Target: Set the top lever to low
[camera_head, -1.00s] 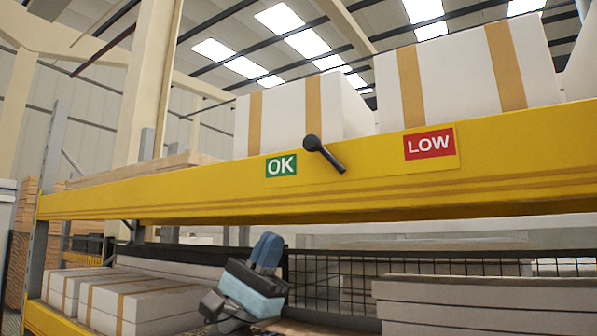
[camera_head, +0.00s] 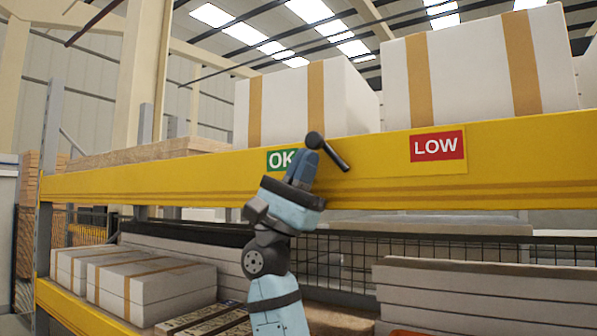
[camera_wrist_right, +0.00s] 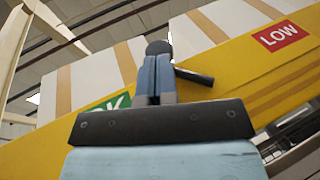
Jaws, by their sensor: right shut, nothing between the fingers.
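The black lever (camera_head: 328,152) sits on the front of the yellow beam. Its round knob is at the upper left and its rod slants down to the right. The green OK label (camera_head: 279,160) is left of it and the red LOW label (camera_head: 437,146) is to the right. My right gripper (camera_head: 303,161) is shut and empty, its blue fingers just below and left of the knob, covering part of the OK label. In the right wrist view the lever (camera_wrist_right: 192,75) shows behind and right of the fingertips (camera_wrist_right: 156,62); I cannot tell whether they touch. My left gripper is out of view.
The yellow beam (camera_head: 520,150) crosses the view, with white taped boxes (camera_head: 300,100) above it. Stacked white boxes (camera_head: 140,285) and grey boards (camera_head: 480,300) lie on the shelf below. Open space lies in front of the beam.

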